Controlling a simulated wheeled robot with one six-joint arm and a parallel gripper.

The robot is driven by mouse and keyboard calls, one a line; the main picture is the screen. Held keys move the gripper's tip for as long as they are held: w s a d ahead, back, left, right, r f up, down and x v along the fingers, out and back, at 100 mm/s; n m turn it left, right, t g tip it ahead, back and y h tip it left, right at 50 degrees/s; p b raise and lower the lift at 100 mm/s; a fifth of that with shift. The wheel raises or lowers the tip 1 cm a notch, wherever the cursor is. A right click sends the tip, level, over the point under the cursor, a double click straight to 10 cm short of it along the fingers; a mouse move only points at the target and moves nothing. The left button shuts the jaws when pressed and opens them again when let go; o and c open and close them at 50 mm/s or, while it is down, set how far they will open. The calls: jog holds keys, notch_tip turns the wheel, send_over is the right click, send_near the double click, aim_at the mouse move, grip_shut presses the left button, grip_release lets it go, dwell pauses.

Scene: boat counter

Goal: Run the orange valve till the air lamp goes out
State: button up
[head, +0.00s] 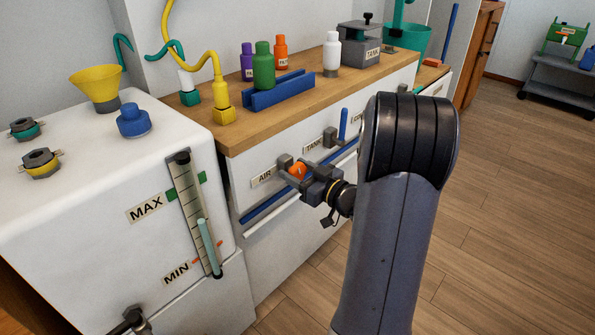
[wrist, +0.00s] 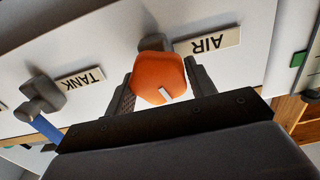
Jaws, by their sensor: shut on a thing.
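The orange valve (head: 298,171) sits on the white counter front beside the AIR label (head: 264,178). In the wrist view the orange valve knob (wrist: 158,78) carries a white mark, and the AIR label (wrist: 215,43) is to its right. My gripper (head: 306,180) is at the knob, with one finger on each side of it, and is shut on it. The wrist view shows my gripper (wrist: 160,92) closely around the knob. I cannot make out an air lamp in either view.
A TANK valve with a blue lever (wrist: 46,128) is close beside my gripper, by the TANK label (head: 313,144). A blue rail (head: 265,206) runs below the valves. A level gauge (head: 192,205) with MAX and MIN marks is at the left. The wooden floor (head: 490,220) at the right is clear.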

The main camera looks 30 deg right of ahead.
jog(key=shift+a+f+n+b, duration=0.1)
jog(key=shift+f+n+b, duration=0.1)
jog(key=shift+n+b, duration=0.7)
jog(key=shift+r+n, duration=0.15)
jog(key=shift+n, duration=0.55)
jog(key=o, duration=1)
jog(key=shift+c, duration=0.2)
jog(key=shift+s, duration=0.1)
jog(key=p+v, duration=0.2)
jog(key=v, duration=0.8)
jog(key=shift+s, duration=0.35)
